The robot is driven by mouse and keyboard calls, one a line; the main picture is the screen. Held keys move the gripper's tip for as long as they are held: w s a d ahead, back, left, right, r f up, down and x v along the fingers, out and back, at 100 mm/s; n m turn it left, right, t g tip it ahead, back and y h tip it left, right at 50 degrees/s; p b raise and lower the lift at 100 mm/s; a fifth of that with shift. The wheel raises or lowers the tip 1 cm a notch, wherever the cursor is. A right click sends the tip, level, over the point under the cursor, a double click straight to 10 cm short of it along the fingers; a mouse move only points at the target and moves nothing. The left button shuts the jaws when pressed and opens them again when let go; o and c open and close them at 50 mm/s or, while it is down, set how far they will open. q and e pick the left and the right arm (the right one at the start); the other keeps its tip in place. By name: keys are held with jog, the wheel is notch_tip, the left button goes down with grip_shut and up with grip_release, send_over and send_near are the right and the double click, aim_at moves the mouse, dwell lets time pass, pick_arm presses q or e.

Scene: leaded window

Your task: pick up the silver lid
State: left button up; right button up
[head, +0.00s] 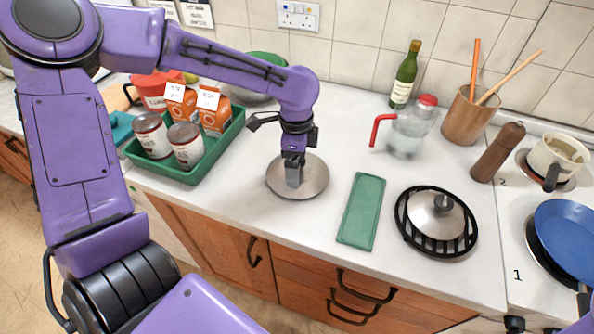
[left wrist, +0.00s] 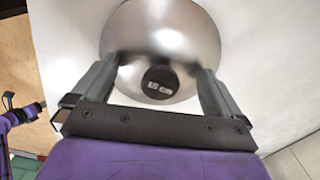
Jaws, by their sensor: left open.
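A round silver lid (head: 313,183) lies on the white counter directly below my left gripper (head: 293,176). In the left wrist view the lid (left wrist: 185,35) shows as a shiny dome with a dark knob (left wrist: 160,82) at its centre. My left gripper (left wrist: 158,75) is open, pointing down, with one finger on each side of the knob and gaps between. Whether the fingertips touch the dome is unclear. A second silver domed lid (head: 430,217) with a knob sits on a black round rack to the right. My right gripper is not in view.
A green tray (head: 205,163) with cans and orange cartons stands left. A flat green tray (head: 362,210) lies right of the lid. A glass jug (head: 408,132), wine bottle (head: 404,75), utensil pot (head: 466,115) and brown mill (head: 497,153) stand behind; a blue pan (head: 568,240) is far right.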

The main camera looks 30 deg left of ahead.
pick_arm(q)
jog(key=c, duration=0.8)
jog(key=shift+s+d, duration=0.1)
jog(key=shift+s, duration=0.05)
jog(key=c, duration=1)
